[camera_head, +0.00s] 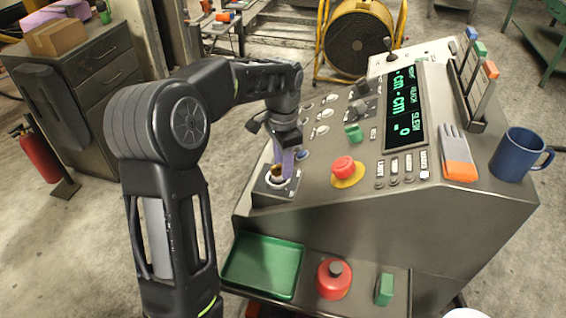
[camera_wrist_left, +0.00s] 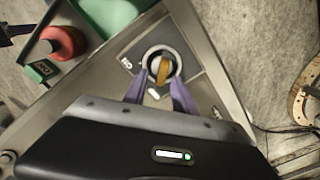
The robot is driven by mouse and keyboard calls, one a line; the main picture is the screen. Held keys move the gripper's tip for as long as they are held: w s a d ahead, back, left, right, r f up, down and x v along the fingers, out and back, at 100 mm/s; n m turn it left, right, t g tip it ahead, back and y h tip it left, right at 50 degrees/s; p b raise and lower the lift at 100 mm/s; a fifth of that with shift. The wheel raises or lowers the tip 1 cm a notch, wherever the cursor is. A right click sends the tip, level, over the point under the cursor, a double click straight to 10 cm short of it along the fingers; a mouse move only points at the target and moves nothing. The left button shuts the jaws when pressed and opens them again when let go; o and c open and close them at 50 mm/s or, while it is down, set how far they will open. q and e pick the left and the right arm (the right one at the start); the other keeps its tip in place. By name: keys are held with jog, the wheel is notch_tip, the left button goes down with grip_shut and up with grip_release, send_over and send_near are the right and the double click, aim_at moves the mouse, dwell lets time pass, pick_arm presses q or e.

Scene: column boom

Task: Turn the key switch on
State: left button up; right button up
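The key switch is a round light ring on a dark square plate (camera_head: 266,190) at the near left corner of the console. Its brass-yellow key (camera_wrist_left: 163,68) stands in the middle of the ring. My left gripper (camera_head: 283,168) points down over the switch, and its purple fingers partly hide the key in the head view. In the left wrist view the fingers (camera_wrist_left: 161,80) are spread, one on each side of the key, with gaps visible between. My right gripper is not in view.
A red mushroom button (camera_head: 344,167) on a yellow base and a green knob (camera_head: 353,132) stand to the right of the switch. A blue mug (camera_head: 516,155) stands far right.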

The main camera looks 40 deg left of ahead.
pick_arm(q)
jog(key=shift+f, duration=0.3)
grip_shut()
dwell(0.5)
